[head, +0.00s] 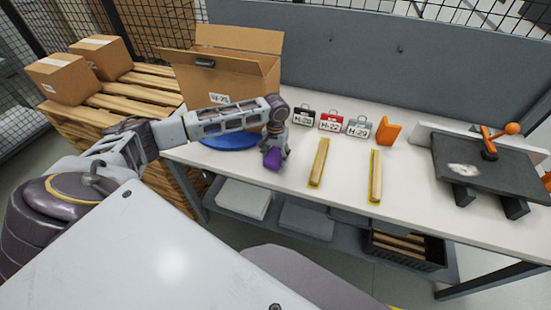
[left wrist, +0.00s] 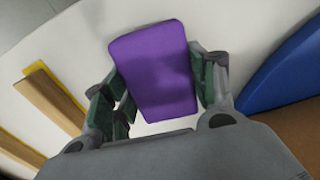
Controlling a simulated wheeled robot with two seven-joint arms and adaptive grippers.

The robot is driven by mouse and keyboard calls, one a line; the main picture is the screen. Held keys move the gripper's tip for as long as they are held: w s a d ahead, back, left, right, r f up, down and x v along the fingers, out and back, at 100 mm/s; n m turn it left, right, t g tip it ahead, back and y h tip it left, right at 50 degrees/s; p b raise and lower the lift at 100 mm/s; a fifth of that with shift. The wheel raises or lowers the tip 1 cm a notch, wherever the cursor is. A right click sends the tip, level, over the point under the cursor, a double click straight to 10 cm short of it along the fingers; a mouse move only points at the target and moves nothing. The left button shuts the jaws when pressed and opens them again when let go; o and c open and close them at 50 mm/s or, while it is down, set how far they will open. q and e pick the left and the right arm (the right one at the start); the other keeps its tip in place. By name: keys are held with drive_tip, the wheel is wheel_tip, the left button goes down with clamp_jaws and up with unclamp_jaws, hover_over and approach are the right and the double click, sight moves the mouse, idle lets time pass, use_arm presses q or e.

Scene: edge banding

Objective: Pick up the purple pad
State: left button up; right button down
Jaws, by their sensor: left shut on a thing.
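The purple pad (head: 272,160) is a small rounded block held at the tip of my left gripper (head: 274,146) in the head view. In the left wrist view the purple pad (left wrist: 153,70) sits between the two fingers of my left gripper (left wrist: 157,85), which is shut on it from both sides. The pad is over the white table (head: 225,171), near its front edge. Whether it touches the table is hard to tell. My right gripper is in neither view.
A blue round thing (head: 230,139) and an open cardboard box (head: 228,75) are behind the gripper. Two wooden strips (head: 319,162) (head: 375,177) lie to its right. Several small labelled cases (head: 331,121), an orange piece (head: 388,132) and a dark fixture with an orange handle (head: 486,165) stand farther right.

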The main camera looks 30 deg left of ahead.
sight(275, 155)
use_arm(q)
wheel_tip(275, 155, up, 8)
drive_tip(key=shift+r, duration=0.25)
drive_tip(key=shift+o, duration=0.6)
